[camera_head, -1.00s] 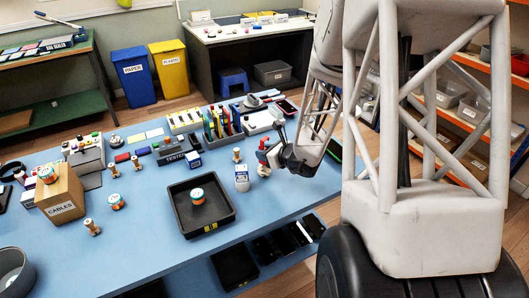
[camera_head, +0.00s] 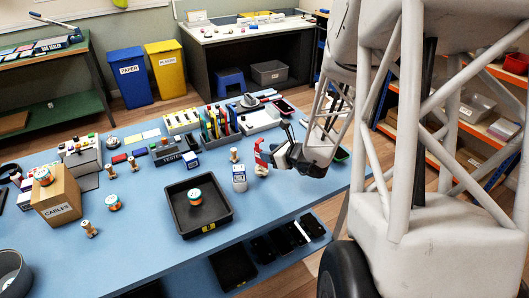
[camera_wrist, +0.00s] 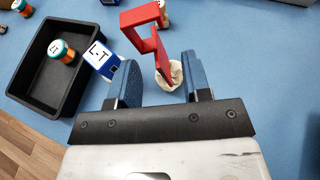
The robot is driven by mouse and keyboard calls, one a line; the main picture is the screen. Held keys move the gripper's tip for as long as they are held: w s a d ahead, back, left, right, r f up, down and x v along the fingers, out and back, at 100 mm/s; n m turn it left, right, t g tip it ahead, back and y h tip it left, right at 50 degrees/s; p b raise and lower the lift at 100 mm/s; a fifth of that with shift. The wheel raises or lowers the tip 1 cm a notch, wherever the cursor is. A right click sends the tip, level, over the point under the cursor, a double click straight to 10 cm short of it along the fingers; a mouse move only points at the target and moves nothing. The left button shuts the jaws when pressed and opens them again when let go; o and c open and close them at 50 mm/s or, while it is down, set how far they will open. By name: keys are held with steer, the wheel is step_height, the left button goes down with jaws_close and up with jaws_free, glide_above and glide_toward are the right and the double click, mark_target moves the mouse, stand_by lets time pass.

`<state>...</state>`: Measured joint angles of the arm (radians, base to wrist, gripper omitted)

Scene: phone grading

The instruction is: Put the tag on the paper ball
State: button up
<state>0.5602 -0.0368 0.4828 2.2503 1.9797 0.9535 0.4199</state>
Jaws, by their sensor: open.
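A red, bracket-shaped piece (camera_head: 259,150), which I take to be the tag, stands against or on the crumpled white paper ball (camera_head: 261,171). In the wrist view the red piece (camera_wrist: 146,35) lies over the ball (camera_wrist: 165,80), its lower end overlapping the ball's top. I cannot tell how firmly it rests there. My gripper (camera_head: 277,148) is just right of the red piece in the head view. In the wrist view its blue fingers (camera_wrist: 158,66) are apart, with the ball and the lower red part seen between and beyond them. Nothing is visibly clamped.
A white-and-blue box (camera_wrist: 101,59) stands close left of the ball and the left finger. Beyond it is a black tray (camera_head: 207,232) holding a teal-and-orange spool (camera_head: 194,196). A wooden peg figure (camera_head: 234,155) stands behind the ball. Front right table surface is clear.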

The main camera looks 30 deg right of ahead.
steer(key=v, duration=0.7)
steer(key=shift+s+d+r, duration=0.15)
steer(key=shift+s+r, duration=0.05)
steer(key=shift+s, duration=0.15)
stand_by(0.4)
steer(key=s+a+r+n+g+y, duration=0.1)
steer(key=s+a+r+n+g, duration=0.35)
steer(key=a+n, duration=0.45)
steer(key=s+a+r+n+g+y, duration=0.25)
steer(key=a+r+n+g, duration=0.2)
steer(key=a+n, duration=0.4)
steer(key=s+a+r+n+h, duration=0.2)
steer(key=s+r+n+h, duration=0.2)
steer(key=s+n, duration=0.2)
steer(key=s+a+r+n+g+h, duration=0.1)
steer(key=s+a+r+n+h, duration=0.1)
steer(key=s+r+n+h, duration=0.2)
steer(key=shift+s+a+r+n+h, duration=0.25)
steer(key=shift+s+a+n+h, duration=0.1)
steer(key=shift+s+n, duration=1.45)
steer(key=shift+o, duration=0.3)
steer(key=shift+w, duration=0.1)
